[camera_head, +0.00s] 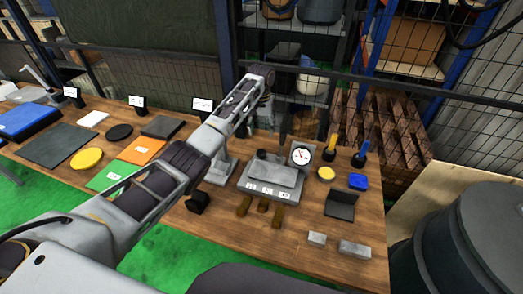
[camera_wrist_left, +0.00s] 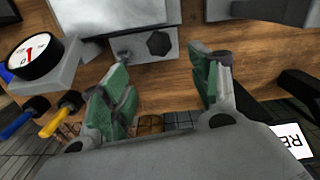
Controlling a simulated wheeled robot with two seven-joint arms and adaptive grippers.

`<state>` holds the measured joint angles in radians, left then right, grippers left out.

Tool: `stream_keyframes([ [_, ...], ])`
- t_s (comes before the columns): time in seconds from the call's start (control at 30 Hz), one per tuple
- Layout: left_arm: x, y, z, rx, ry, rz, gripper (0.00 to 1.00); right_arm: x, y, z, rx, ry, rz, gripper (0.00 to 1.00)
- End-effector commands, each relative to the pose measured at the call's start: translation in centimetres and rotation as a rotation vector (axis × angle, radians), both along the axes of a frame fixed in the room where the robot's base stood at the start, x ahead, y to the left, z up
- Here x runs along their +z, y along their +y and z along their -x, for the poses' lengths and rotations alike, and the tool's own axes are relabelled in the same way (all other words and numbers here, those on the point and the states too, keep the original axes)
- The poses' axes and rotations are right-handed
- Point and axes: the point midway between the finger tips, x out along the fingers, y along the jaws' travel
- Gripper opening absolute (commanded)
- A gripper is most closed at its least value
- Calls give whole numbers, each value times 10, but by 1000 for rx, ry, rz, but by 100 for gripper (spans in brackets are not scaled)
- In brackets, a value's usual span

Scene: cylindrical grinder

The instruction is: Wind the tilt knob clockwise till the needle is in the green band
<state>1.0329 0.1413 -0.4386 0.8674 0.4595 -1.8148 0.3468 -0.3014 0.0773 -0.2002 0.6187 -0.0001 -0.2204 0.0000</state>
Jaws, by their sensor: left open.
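A grey grinder unit (camera_head: 268,176) stands on the wooden bench. A dark knob (camera_head: 262,154) at its back edge, probably the tilt knob, shows in the left wrist view as a black faceted knob (camera_wrist_left: 158,43). A round white gauge (camera_head: 301,155) stands at the unit's right; it also shows in the left wrist view (camera_wrist_left: 33,57). Red shows on its dial, but needle and green band are too small to tell. My left gripper (camera_wrist_left: 163,68) is open and empty, its green-padded fingers apart, with the knob ahead of the gap and not between them. My right gripper is out of view.
Yellow and blue-handled tools (camera_head: 359,155) stand right of the gauge. Grey blocks (camera_head: 354,248) lie near the front right. Coloured mats and a yellow disc (camera_head: 86,159) lie at left. A mesh fence (camera_head: 410,50) runs behind the bench.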

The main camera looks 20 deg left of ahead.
Motion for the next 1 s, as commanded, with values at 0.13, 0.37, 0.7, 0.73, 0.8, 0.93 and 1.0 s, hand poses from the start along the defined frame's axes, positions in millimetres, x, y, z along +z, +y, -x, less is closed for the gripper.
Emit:
stream_keyframes([
  [0.13, -17, 0, 1, 0, 3, -1, 62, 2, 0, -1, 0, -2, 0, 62],
  [0.37, -48, 0, 1, 0, 2, -1, 62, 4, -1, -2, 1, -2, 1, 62],
  [0.7, -93, 0, 0, 1, 1, -1, 62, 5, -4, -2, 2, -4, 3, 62],
  [0.73, -96, 0, 1, 1, 2, -1, 62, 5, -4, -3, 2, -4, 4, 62],
  [0.8, -103, 0, 0, 0, 1, 0, 62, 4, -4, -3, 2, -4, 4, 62],
  [0.93, -114, -1, 0, -1, 1, 0, 62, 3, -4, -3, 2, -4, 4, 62],
  [1.0, -118, 0, 0, -1, 0, 0, 62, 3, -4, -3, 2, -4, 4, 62],
])
